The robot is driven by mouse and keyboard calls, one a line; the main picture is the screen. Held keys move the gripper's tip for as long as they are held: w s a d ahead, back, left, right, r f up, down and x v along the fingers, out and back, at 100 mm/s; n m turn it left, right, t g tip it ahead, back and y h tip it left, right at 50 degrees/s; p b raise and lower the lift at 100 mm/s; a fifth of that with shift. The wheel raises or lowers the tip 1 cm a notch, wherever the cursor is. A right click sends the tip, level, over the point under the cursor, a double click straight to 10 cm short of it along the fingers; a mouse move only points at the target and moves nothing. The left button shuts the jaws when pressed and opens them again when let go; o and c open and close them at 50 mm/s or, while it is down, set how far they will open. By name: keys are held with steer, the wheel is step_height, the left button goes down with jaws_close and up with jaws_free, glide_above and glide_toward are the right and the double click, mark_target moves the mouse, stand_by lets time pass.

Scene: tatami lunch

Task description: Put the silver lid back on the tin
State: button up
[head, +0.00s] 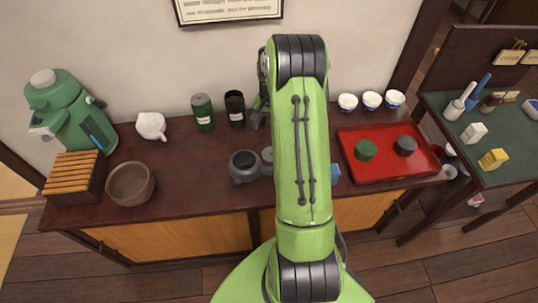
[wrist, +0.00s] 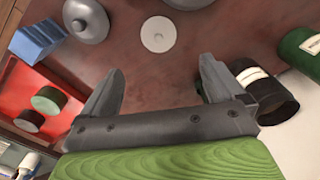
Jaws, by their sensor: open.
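The tin is most likely the black one with a pale label (head: 235,112), standing at the back of the counter with a dark, apparently open top. It also shows at the right of the wrist view (wrist: 277,101), just beyond one finger. A pale round disc with a small central knob, apparently the silver lid (wrist: 158,34), lies flat on the counter. In the head view a pale edge of it (head: 267,153) shows beside my arm. My gripper (wrist: 160,85) is open and empty, with the disc ahead of the gap between its fingers. My arm hides most of the gripper in the head view.
A green tin (head: 203,112) stands left of the black one. A grey pot (head: 243,167) is near the disc. A grey knobbed lid-like piece (wrist: 86,22) and a blue block (wrist: 38,40) lie nearby. A red tray (head: 375,177) with two round pieces is at the right.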

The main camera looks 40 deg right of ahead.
step_height(320, 180, down, 13)
steer(key=b, duration=0.2)
steer(key=shift+r+b, duration=0.2)
steer(key=shift+b, duration=0.1)
steer(key=shift+r, duration=0.15)
steer(key=shift+c, duration=0.4)
steer(key=c, duration=1)
step_height(320, 180, up, 10)
steer(key=p, duration=0.2)
